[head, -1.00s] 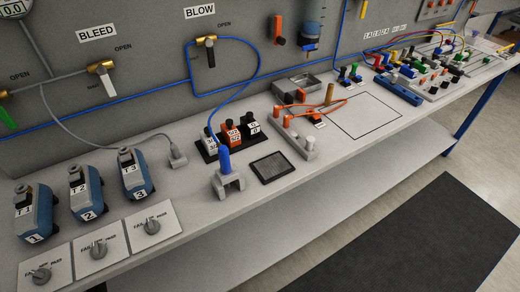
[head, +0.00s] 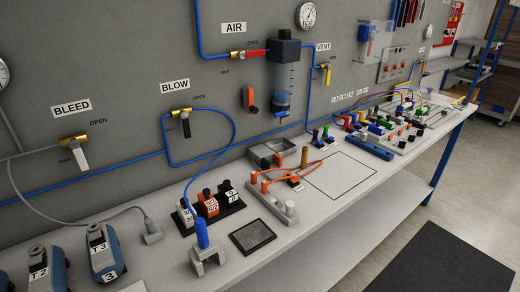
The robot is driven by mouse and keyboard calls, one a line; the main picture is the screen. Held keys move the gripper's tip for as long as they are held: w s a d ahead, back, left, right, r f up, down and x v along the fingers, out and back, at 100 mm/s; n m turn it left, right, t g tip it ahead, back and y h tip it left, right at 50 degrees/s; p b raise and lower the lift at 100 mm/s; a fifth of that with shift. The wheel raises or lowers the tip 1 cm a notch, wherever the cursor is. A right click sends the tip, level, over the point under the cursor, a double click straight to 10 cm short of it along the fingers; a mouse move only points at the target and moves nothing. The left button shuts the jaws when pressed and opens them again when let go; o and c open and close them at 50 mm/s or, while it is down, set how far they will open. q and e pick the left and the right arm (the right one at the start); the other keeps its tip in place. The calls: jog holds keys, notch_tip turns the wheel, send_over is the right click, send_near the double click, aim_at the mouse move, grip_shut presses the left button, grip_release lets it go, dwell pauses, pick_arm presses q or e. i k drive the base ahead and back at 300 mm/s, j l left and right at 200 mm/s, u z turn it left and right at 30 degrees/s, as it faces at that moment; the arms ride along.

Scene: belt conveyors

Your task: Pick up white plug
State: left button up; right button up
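No thing in view is clearly marked as the white plug. A pale upright peg (head: 290,208) stands at the near right end of a light rack that has orange pegs and an orange cable (head: 285,173). A light grey connector (head: 152,230) sits on the bench at the end of the grey hose, left of the labelled blocks. Neither of my grippers is in view.
A blue-handled part stands in a grey bracket (head: 207,259) near the front edge, beside a dark mesh pad (head: 252,237). Blue pump-like units (head: 104,248) stand at left. An outlined bench area (head: 341,175) is empty. Coloured blocks and cables crowd the far right.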

aim_at(289, 205)
jog(key=u, duration=1.9)
jog(key=z, duration=2.3)
jog(key=i+l, duration=0.55)
jog(key=l, duration=0.25)
jog(key=i+l+u, duration=0.15)
jog(key=u, duration=0.2)
jog(key=i+l+u, duration=0.1)
jog(key=l+u, duration=0.45)
jog(key=u, duration=0.15)
jog(key=i+l, duration=0.05)
